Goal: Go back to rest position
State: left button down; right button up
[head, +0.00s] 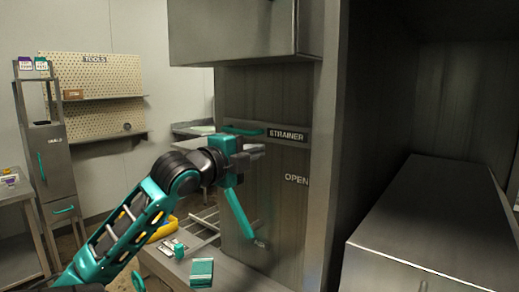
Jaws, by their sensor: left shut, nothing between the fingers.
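My left arm comes in from the lower left, and its left gripper (256,151) is shut and empty. It points right, in front of the grey cabinet panel marked STRAINER (287,135) and OPEN (297,180). A teal horizontal handle (243,130) shows just above the gripper. A teal lever (240,215) slants down below it; I cannot tell whether the gripper touches either one. My right gripper is not in view.
A low ledge below the panel holds a teal box (202,272) and small items. A large metal block (440,225) fills the right side. A pegboard marked TOOLS (95,85) and a narrow cabinet (52,165) stand at the back left.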

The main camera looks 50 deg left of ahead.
pick_arm(q)
jog(key=v, duration=0.6)
jog(key=shift+s+f, duration=0.1)
jog(key=d+f+n+g+h, duration=0.1)
jog(key=d+f+n+g, duration=0.3)
jog(key=f, duration=0.9)
jog(key=d+f+n+g+h, duration=0.1)
jog(key=d+f+n+g, duration=0.25)
jog(key=f, duration=0.95)
jog(key=s+d+f+n+g+h, duration=0.1)
jog(key=s+d+f+n+g, duration=0.1)
jog(key=s+d+f, duration=0.4)
jog(key=s+d+f+n+g+h, duration=0.1)
jog(key=d+f+n+g, duration=0.15)
jog(key=d, duration=0.55)
jog(key=s+d+f+n+g, duration=0.2)
jog(key=s+d+f, duration=0.2)
jog(key=d+f, duration=0.15)
jog(key=w+d+f+m+t+h, duration=0.1)
jog(key=w+d+f+t+h, duration=0.1)
jog(key=w+f+t, duration=0.5)
jog(key=shift+w+d+f, duration=0.2)
jog(key=shift+d+f, duration=0.5)
jog(key=shift+d, duration=0.05)
